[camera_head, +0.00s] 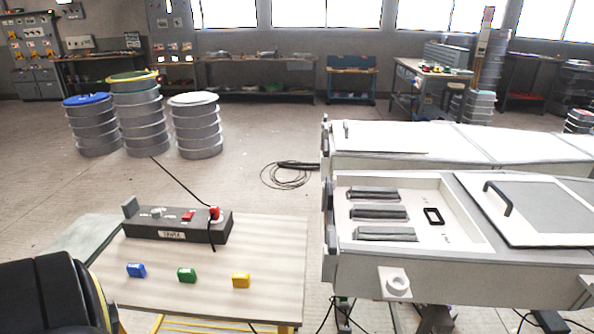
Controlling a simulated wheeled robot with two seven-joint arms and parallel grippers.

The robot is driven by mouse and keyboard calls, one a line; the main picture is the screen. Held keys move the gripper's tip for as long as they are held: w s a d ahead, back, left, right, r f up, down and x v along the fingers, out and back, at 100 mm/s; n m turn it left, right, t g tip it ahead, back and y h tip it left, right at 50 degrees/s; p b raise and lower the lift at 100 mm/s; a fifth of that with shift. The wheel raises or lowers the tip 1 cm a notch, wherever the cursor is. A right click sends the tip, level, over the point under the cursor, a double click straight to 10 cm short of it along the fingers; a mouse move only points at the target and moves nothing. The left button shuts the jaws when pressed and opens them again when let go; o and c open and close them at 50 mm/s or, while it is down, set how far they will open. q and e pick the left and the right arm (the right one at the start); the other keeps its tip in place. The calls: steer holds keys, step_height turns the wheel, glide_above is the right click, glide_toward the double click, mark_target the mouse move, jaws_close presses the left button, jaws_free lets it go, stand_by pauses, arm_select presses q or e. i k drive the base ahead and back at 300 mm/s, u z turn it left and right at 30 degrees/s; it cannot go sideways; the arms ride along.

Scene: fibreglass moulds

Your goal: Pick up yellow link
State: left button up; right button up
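The yellow link (241,280) is a small block lying on the light wood-look table (270,240), near its front right. A green link (187,275) and a blue link (136,270) lie to its left in a loose row, apart from each other. Nothing touches the yellow link. Neither of my grippers shows in the head view, so their state and distance from the link are hidden.
A dark control box (177,225) with red switches and a cable stands behind the links. A large white mould unit (450,262) stands right of the table across a gap. A black rounded object (45,295) fills the bottom left corner. Cables (287,176) lie on the floor.

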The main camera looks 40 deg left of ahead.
mark_target(239, 280)
steer(key=u, duration=4.15)
steer(key=i, duration=1.8)
steer(key=z, duration=2.75)
